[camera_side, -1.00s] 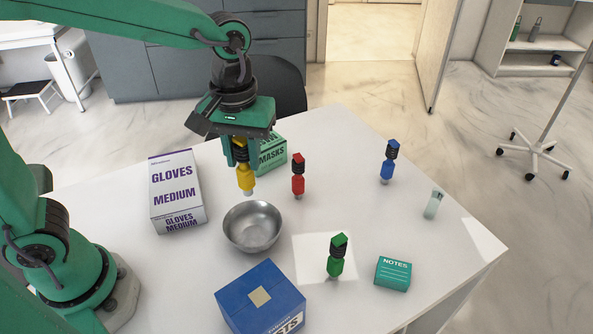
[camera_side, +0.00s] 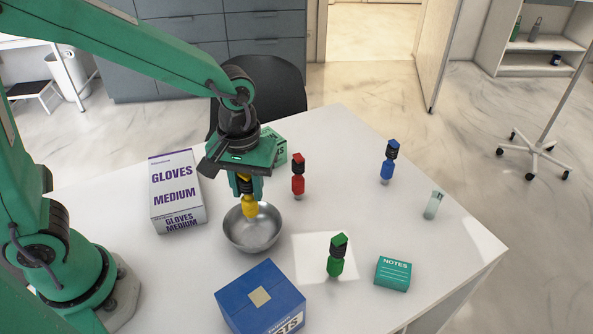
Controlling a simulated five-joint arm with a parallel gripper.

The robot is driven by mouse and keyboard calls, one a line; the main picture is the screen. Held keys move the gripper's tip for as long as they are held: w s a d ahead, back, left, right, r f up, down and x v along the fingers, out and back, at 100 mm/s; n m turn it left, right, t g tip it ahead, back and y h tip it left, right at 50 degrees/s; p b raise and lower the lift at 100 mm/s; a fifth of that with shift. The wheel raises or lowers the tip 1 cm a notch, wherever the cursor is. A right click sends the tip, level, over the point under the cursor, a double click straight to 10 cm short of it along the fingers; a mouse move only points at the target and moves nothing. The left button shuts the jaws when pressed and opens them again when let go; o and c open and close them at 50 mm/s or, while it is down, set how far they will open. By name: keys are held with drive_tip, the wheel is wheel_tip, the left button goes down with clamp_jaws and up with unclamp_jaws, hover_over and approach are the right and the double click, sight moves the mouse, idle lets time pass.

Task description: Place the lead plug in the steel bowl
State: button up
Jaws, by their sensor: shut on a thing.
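My gripper (camera_side: 246,188) is shut on a yellow lead plug (camera_side: 250,207), which hangs upright with its lower end over the steel bowl (camera_side: 252,236). From this view I cannot tell whether the plug's tip is above the rim or inside the bowl. Other plugs of the same shape stand upright on the table: a red one (camera_side: 298,176) right of the gripper, a green one (camera_side: 336,257) at the front on a white patch, and a blue one (camera_side: 388,162) at the back right.
A gloves box (camera_side: 177,190) stands left of the bowl and a blue box (camera_side: 260,300) in front of it. A green masks box (camera_side: 278,150) is partly hidden behind my gripper.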

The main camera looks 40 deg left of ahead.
sight(250, 204)
drive_tip(key=shift+f, duration=2.6)
drive_tip(key=o, duration=1)
drive_tip(key=shift+o, duration=0.2)
